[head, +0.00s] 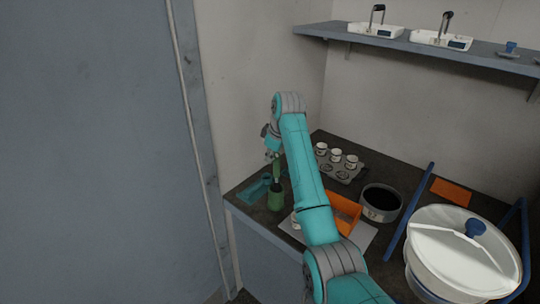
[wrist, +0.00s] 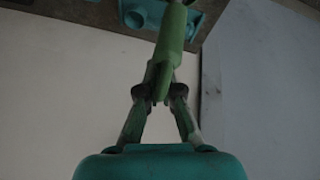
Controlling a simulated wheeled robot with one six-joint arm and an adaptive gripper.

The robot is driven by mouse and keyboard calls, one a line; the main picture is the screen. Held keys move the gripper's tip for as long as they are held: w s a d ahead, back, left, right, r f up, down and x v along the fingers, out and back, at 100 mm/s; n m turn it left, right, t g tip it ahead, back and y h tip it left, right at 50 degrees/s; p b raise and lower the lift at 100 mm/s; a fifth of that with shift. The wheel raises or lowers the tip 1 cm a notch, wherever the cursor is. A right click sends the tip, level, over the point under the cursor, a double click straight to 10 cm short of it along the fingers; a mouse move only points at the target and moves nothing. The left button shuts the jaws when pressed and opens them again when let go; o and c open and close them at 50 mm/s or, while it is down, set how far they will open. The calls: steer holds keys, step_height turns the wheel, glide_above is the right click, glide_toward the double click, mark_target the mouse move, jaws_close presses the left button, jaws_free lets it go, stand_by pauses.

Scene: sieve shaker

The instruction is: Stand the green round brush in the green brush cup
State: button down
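My gripper (wrist: 160,90) is shut on the green round brush (wrist: 172,38), whose handle runs up from between the fingertips in the wrist view. In the head view the brush (head: 277,171) hangs roughly upright below my gripper (head: 273,156), at the back left of the bench. The green brush cup (head: 276,200) stands on the bench directly below the brush in this picture. I cannot tell whether the brush's lower end is above the cup's rim or just inside it. The cup is not clearly seen in the wrist view.
A teal holder (head: 254,189) lies left of the cup, near the bench edge. An orange tray (head: 344,212), a dark-mouthed round pan (head: 381,203) and a rack of small white cups (head: 340,172) are to the right. A large white sieve shaker (head: 460,262) stands front right.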

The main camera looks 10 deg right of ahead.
steer(key=c, duration=1.2)
jaws_free()
steer(key=shift+c, duration=0.2)
steer(key=shift+v, duration=3.7)
